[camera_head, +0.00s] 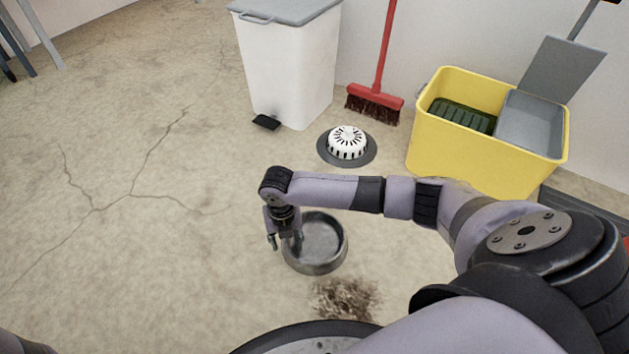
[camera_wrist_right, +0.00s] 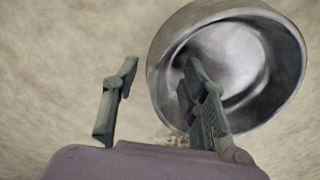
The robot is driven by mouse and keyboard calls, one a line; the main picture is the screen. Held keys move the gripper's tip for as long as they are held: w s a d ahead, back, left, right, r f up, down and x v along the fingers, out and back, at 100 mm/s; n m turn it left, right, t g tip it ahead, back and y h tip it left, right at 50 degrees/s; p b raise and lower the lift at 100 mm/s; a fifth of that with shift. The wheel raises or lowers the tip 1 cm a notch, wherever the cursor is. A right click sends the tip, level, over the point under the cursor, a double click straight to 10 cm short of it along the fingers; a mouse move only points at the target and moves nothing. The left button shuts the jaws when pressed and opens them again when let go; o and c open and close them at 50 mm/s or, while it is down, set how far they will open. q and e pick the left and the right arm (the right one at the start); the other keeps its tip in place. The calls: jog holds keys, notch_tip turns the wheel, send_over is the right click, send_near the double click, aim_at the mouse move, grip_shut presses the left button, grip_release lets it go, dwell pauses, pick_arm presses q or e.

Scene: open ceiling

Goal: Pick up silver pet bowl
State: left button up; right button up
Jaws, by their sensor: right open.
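The silver pet bowl (camera_head: 326,258) sits upright on the concrete floor near the middle of the head view. It also fills the upper right of the right wrist view (camera_wrist_right: 275,60). My right gripper (camera_head: 284,245) is at the bowl's left edge. In the right wrist view my right gripper (camera_wrist_right: 155,95) is open, with one finger outside the bowl to the left and the other overlapping the bowl's inside. The bowl's left wall appears between the fingers. I cannot tell whether either finger touches it. My left gripper is not in view.
A dark dirt patch (camera_head: 345,297) lies just in front of the bowl. Behind stand a white bin (camera_head: 290,70), a white domed drain cover (camera_head: 347,143), a red broom (camera_head: 375,98) and a yellow mop bucket (camera_head: 470,168). The cracked floor at left is clear.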

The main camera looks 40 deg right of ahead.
jog(key=shift+f, duration=0.75)
jog(key=shift+r, duration=0.1)
jog(key=shift+c, duration=0.6)
grip_shut()
